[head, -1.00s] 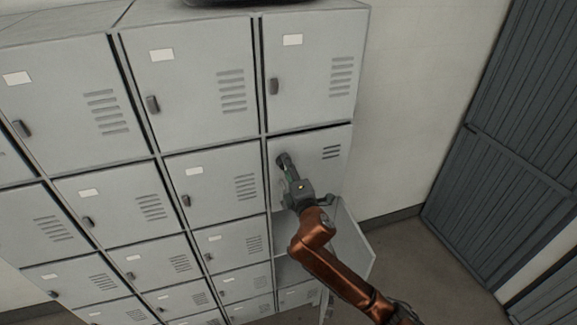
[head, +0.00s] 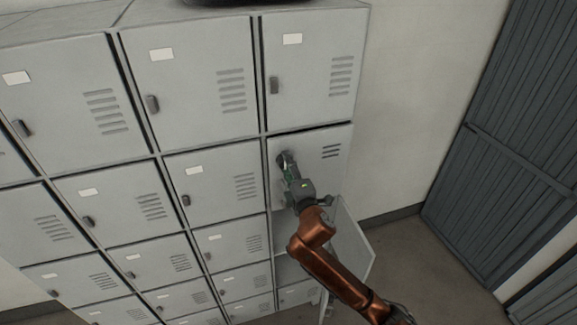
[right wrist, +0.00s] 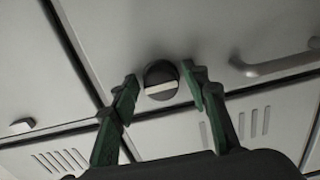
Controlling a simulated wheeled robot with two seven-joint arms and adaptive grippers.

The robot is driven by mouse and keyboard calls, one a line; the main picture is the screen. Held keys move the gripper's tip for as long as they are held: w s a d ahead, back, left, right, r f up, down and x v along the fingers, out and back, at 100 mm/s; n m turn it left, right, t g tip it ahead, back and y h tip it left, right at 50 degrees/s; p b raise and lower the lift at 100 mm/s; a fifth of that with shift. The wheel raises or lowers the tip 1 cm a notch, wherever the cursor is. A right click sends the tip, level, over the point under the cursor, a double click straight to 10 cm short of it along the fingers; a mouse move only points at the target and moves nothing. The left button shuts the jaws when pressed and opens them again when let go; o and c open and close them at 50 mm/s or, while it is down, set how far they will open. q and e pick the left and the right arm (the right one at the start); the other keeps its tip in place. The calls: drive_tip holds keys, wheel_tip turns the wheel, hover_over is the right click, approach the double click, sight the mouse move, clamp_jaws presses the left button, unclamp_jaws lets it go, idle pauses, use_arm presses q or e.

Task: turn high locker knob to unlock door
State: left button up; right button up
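The locker door (head: 320,178) in the right column, second row from the top, has my right gripper (head: 286,162) at its upper left part. In the right wrist view, a round black knob (right wrist: 161,73) with a pale bar across it sits between the fingertips of my right gripper (right wrist: 160,82). The bar lies nearly level in that picture. The fingers are apart, one on each side of the knob; I cannot tell whether either touches it. In the head view the gripper mostly hides the knob. My left gripper is not in view.
A bar handle (right wrist: 275,66) is right of the knob in the wrist view. Below my right gripper, a lower locker door (head: 350,245) stands open near my forearm. Other lockers (head: 200,85) are shut. Clear floor (head: 415,260) lies toward the dark door (head: 505,150).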

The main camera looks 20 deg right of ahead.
drive_tip(key=shift+o, duration=0.7)
drive_tip(key=s, duration=1.2)
drive_tip(key=shift+d, duration=0.2)
